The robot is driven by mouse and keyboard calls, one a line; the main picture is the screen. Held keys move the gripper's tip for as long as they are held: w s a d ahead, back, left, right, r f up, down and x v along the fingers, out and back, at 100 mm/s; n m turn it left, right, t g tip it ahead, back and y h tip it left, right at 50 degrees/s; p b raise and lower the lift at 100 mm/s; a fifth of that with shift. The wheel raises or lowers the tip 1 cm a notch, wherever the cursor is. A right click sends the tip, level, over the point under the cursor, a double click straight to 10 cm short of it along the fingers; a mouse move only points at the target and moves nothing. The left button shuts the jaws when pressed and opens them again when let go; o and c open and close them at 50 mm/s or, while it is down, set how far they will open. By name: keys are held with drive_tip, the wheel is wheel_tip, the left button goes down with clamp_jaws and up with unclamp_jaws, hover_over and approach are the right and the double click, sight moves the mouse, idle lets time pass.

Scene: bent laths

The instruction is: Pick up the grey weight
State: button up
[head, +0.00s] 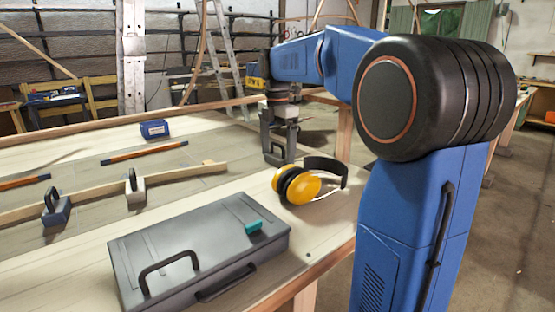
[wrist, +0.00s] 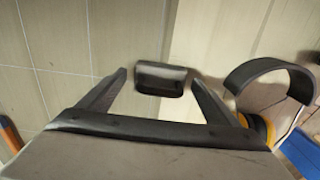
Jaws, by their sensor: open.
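My gripper (head: 278,160) is at the far right part of the bench, pointing down beyond the earmuffs. In the wrist view my gripper (wrist: 160,85) has its two dark fingers spread apart. A small grey weight with a dark loop handle (wrist: 160,80) lies between and slightly beyond the fingertips, with a gap on each side. In the head view it is mostly hidden by the fingers. A light grey block with a dark handle (head: 136,190) and a blue-grey block with a handle (head: 56,212) stand along the pale bent lath (head: 180,178).
Yellow and black earmuffs (head: 300,185) lie close to my gripper; their headband (wrist: 270,75) shows in the wrist view. A grey case (head: 200,245) with a teal item on it lies in front. A blue box (head: 154,129) and orange-brown sticks (head: 145,152) lie further back.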

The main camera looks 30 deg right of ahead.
drive_tip(key=c, duration=1.8)
